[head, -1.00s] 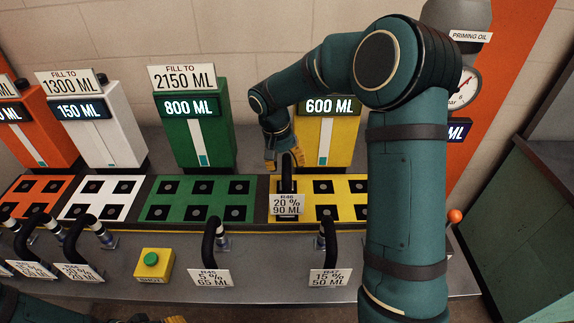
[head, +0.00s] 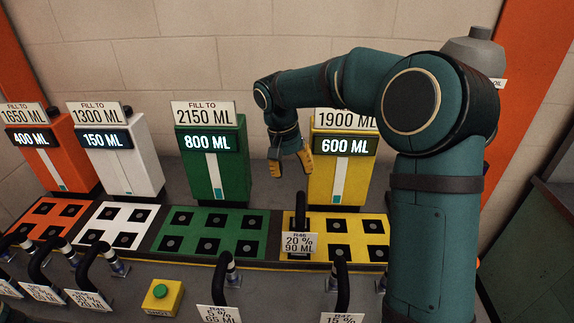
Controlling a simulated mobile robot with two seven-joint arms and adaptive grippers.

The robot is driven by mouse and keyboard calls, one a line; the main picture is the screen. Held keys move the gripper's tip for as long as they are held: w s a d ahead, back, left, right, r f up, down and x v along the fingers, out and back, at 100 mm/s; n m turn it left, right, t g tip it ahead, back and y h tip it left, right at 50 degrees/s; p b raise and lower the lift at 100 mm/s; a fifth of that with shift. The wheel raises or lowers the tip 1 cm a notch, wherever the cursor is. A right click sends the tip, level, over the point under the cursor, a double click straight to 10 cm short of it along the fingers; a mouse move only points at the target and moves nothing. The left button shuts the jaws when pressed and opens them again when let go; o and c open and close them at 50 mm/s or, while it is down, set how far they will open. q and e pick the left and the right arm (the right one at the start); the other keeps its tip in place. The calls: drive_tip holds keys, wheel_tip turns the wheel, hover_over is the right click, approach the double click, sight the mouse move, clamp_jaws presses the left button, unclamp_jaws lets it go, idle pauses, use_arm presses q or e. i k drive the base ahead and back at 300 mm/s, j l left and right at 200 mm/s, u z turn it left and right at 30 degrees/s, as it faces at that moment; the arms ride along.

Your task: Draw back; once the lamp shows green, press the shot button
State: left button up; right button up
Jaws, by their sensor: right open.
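The shot button is a green push-button on a small yellow box (head: 162,296) at the front of the bench, left of centre. My right gripper (head: 290,165) hangs fingers down, open and empty, above the yellow socket panel (head: 373,226). Below it, a black hose (head: 300,212) tagged R46, 20 %, 90 ML stands on that panel, apart from the fingers. The yellow tank (head: 340,172) behind reads 600 ML; its fill sign is partly hidden by my arm. I cannot make out a lamp. My left gripper is out of view.
Green (head: 214,165), white (head: 122,160) and orange (head: 48,157) tanks stand along the back, each behind its socket panel. Several black hoses with tags stand along the front edge, some near the shot button (head: 160,291). My right arm covers the right side.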

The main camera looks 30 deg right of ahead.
sight(160, 292)
drive_tip(key=k, duration=1)
